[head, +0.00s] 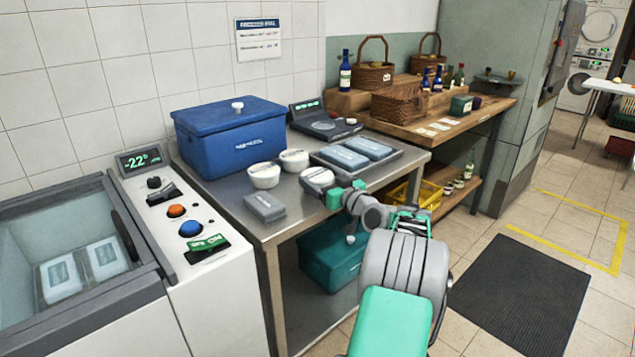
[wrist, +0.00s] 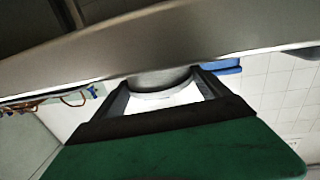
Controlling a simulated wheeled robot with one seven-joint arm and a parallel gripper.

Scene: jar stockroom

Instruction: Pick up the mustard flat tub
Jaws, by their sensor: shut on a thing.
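My gripper (head: 333,193) is at the front right of the steel table, shut on a white round tub (head: 317,175). In the wrist view, the dark fingers of my gripper (wrist: 160,82) stand on either side of the white tub (wrist: 165,97), and its pale face shows between them. The tub's lettering is too small to read, so I cannot tell whether it is the mustard one. Two similar white tubs, one in front (head: 263,176) and one behind (head: 294,161), stand to its left. I cannot tell whether the held tub touches the table.
The steel table (head: 228,191) also bears a blue cooler (head: 232,145), a grey box (head: 264,207), a scale (head: 327,124) and a tray with two blue packs (head: 344,157). An open freezer (head: 70,235) stands at left. A teal bin (head: 325,262) sits below the table.

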